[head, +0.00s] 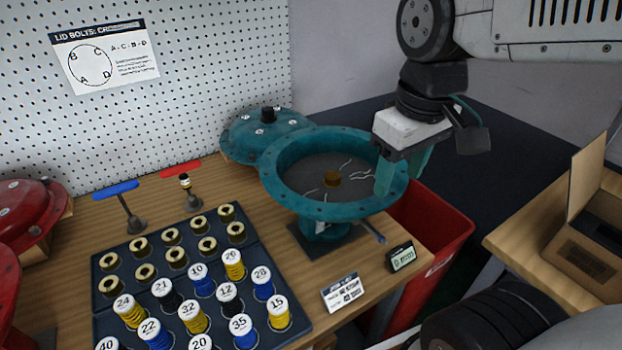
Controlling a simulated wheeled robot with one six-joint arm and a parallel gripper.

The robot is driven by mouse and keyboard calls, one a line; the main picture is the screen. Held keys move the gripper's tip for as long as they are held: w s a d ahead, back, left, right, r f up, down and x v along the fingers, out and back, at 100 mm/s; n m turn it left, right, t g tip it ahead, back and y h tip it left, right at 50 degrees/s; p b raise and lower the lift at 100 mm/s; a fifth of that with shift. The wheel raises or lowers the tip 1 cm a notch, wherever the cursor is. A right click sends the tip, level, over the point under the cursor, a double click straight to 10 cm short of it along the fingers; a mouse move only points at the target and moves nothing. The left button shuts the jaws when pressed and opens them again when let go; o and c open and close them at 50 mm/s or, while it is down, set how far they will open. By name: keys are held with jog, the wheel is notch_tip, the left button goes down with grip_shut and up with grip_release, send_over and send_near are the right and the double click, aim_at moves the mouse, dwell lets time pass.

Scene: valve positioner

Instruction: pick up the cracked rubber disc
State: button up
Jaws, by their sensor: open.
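My gripper (402,172) has teal fingers and points down over the right rim of the housing. It is open and holds nothing that I can see. One finger covers part of the right rim and the disc's right edge. I cannot tell whether the fingers touch the rim or disc.
A teal lid (262,138) sits behind the housing. A dark tray (262,254) of numbered springs and brass bushings is front left. Blue (122,192) and red (181,172) T-handles stand beyond it. A red bin (432,226) is below right, and an open cardboard box (585,245) is far right.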

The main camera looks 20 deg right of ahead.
aim_at(333, 175)
jog(key=w+a+f+n, duration=0.1)
jog(key=w+n, duration=0.1)
jog(key=w, duration=0.3)
jog(key=w+a+f+n, duration=0.1)
jog(key=w+n, duration=0.2)
jog(key=w, duration=0.2)
jog(key=w+a+n+g, duration=0.1)
jog(key=w+n, duration=0.2)
jog(key=w, duration=0.2)
jog(key=shift+w+a+f, duration=0.2)
jog(key=shift+a+f, duration=0.05)
jog(key=shift+f, duration=0.15)
jog(key=shift+w+f+n, duration=0.25)
jog(key=shift+n, duration=0.05)
jog(key=f, duration=0.7)
jog(key=shift+w+d+f, duration=0.15)
jog(key=shift+d+f, duration=0.05)
jog(key=shift+f, duration=0.05)
jog(key=c, duration=1.2)
